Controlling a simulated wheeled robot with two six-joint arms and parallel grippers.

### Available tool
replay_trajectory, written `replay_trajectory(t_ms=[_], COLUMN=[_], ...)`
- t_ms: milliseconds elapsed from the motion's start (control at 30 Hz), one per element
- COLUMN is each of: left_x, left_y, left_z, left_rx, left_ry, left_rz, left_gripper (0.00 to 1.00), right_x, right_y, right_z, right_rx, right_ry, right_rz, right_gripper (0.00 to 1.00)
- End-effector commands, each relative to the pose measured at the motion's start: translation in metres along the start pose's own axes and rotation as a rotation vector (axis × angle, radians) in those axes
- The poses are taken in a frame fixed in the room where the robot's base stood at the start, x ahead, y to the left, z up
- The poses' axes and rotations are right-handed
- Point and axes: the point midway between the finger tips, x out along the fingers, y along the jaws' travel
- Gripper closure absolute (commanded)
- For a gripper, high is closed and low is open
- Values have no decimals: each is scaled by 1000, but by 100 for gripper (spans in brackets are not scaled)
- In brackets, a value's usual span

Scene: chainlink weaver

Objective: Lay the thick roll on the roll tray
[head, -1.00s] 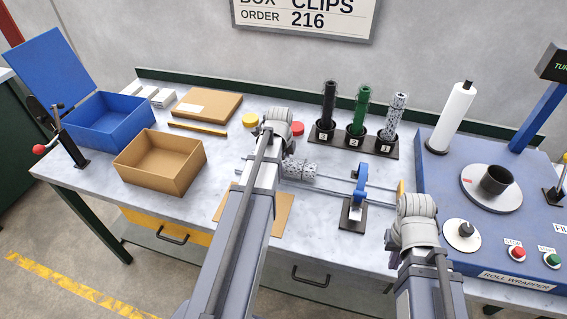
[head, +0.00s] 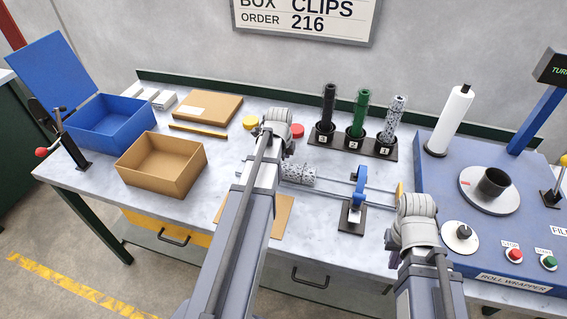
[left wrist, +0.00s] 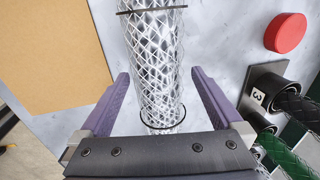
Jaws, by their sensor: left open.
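A thick roll of silvery wire mesh (left wrist: 155,60) lies lengthwise between the fingers of my left gripper (left wrist: 160,74). The fingers are open, with a gap on either side of the roll. In the head view the roll (head: 299,173) shows as a speckled cylinder on the table beside my left wrist, which hides its left part and the gripper. My right gripper (head: 392,258) is mostly hidden behind its own wrist; only a bit of purple finger shows. I cannot tell which thing is the roll tray.
A blue stand with rods (head: 358,190) is right of the roll. A brown sheet (head: 283,213) lies at the front edge. A numbered rack (head: 386,151) holds upright rolls behind. A cardboard box (head: 187,186) and blue box (head: 133,128) stand left. The roll wrapper (head: 440,195) is right.

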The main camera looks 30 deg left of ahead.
Motion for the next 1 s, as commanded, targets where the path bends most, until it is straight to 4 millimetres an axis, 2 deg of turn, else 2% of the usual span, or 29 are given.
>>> replay_trajectory(t_ms=[33,100,400,833,933,1000], left_x=[-13,-22,-57,-59,-60,-61], left_y=[-1,-1,0,0,6,16], left_z=[0,0,0,-1,-16,-39], left_rx=[0,0,0,-2,-30,-84], left_ry=[0,0,0,0,3,3], left_rz=[0,0,0,0,10,25], left_gripper=[0,0,0,0,0,0], right_x=[-12,-22,-56,-58,-58,-58], right_y=[1,2,5,6,6,6], right_z=[1,1,3,3,3,3], right_rx=[0,0,-1,-1,-1,-1], right_ry=[0,0,0,0,0,0], right_rz=[0,0,0,0,0,0], right_gripper=[100,100,100,100,100,100])
